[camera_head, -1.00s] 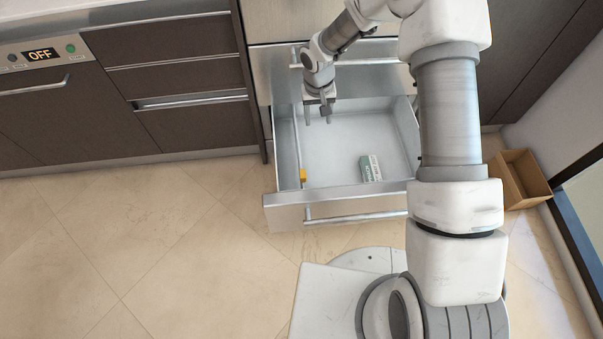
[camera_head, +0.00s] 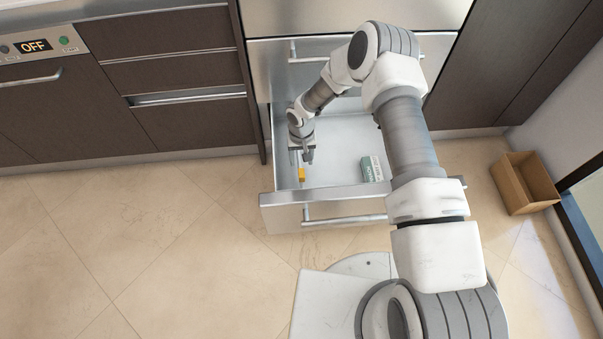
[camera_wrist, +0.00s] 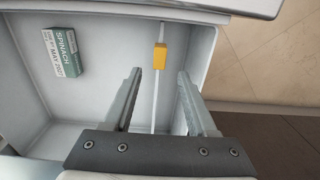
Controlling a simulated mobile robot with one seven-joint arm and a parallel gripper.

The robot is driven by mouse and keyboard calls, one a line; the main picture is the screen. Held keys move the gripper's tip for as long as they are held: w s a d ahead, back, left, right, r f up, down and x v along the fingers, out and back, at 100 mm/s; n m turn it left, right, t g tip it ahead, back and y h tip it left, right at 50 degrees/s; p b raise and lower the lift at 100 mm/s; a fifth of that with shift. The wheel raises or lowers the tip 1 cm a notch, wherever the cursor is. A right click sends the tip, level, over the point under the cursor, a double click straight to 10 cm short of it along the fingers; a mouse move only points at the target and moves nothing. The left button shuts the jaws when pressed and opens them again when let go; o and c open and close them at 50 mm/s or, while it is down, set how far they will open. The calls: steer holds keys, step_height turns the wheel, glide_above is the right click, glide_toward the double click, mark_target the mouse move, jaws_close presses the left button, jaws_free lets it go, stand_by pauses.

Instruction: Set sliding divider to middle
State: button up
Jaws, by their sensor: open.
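The open drawer (camera_head: 330,208) has a pale inside and a steel front. The sliding divider (camera_wrist: 155,100) is a thin pale panel with a yellow tab (camera_wrist: 159,58), close to one side wall of the drawer. In the head view the yellow tab (camera_head: 302,174) is near the drawer's left wall. My gripper (camera_head: 307,157) is over the left part of the drawer, just behind the tab. In the wrist view my gripper (camera_wrist: 160,72) is open, with one finger on each side of the divider's line. The tab lies just beyond the fingertips. I cannot tell whether they touch the divider.
A green and white spinach box (camera_head: 371,169) lies in the drawer's wide compartment and also shows in the wrist view (camera_wrist: 64,53). A cardboard box (camera_head: 525,183) stands on the floor at the right. Floor left of the drawer is clear.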

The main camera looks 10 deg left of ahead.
mark_target(302, 173)
step_height(302, 173, down, 8)
steer(key=shift+r+b, duration=0.1)
steer(key=shift+b, duration=0.85)
steer(key=shift+c, duration=0.3)
jaws_close()
stand_by(0.5)
